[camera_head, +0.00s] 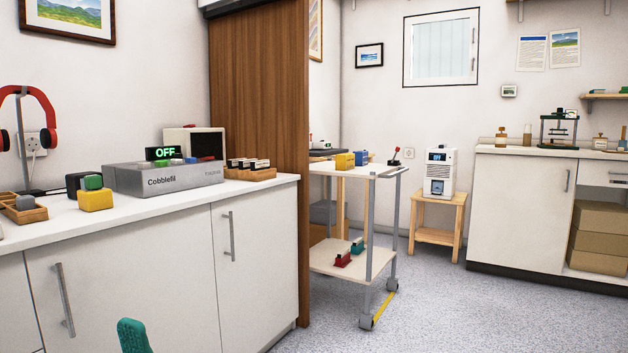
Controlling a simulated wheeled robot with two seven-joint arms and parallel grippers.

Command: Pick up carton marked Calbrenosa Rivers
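No carton with a readable "Calbrenosa Rivers" marking shows in the head view. Several plain brown boxes (598,222) are stacked in the open cabinet at the far right, and no lettering on them can be read. A teal rounded tip (133,336) shows at the bottom edge, in front of the left cabinet. It looks like a fingertip of my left gripper, and the rest is out of frame. My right gripper is not in view.
The left counter (130,212) holds a grey Cobblefil device (166,178), red headphones (30,130) and wooden trays. A wheeled trolley (358,255) stands beyond the brown partition (258,150). A white machine sits on a wooden stool (437,225). The speckled floor (455,310) is clear at centre right.

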